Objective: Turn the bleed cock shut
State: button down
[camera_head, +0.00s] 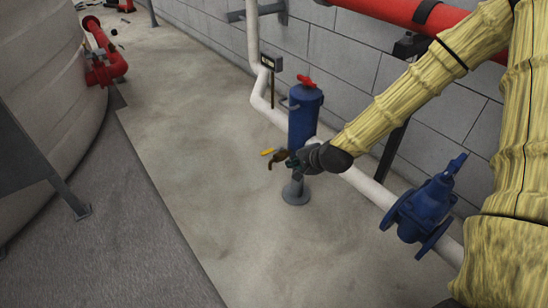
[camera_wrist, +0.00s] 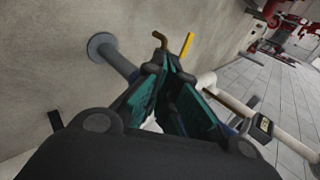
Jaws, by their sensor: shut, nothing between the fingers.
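The bleed cock shows as a yellow lever (camera_head: 267,152) and a bent brass spout (camera_head: 271,164) on the left side of an upright blue vessel (camera_head: 303,122). My gripper (camera_head: 287,160) is in front of the vessel, close to the cock, and hides its body. In the wrist view the lever (camera_wrist: 187,45) and the spout (camera_wrist: 158,40) stand just past my fingertips (camera_wrist: 166,63), one to each side. The fingers are shut with nothing between them. Whether a fingertip touches the lever cannot be told.
The vessel stands on a grey post with a round foot (camera_head: 296,195). A white pipe (camera_head: 365,187) runs behind it to a blue valve (camera_head: 425,210) at right. A large pale tank (camera_head: 45,100) stands at left. The concrete floor (camera_head: 190,130) between is clear.

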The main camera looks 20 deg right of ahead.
jog(key=b, duration=0.6)
send_near(272, 151)
jog(key=s+f+x, duration=0.1)
jog(key=x, duration=0.5)
jog(key=shift+w+f, duration=0.2)
jog(key=shift+w, duration=0.05)
jog(key=shift+a, duration=0.1)
jog(key=shift+a+r+m, duration=0.1)
jog(key=shift+m, duration=0.2)
jog(key=shift+p, duration=0.3)
jog(key=shift+w+a+m+h+p, duration=0.25)
jog(key=shift+m+h+p, duration=0.25)
jog(key=shift+p, duration=0.1)
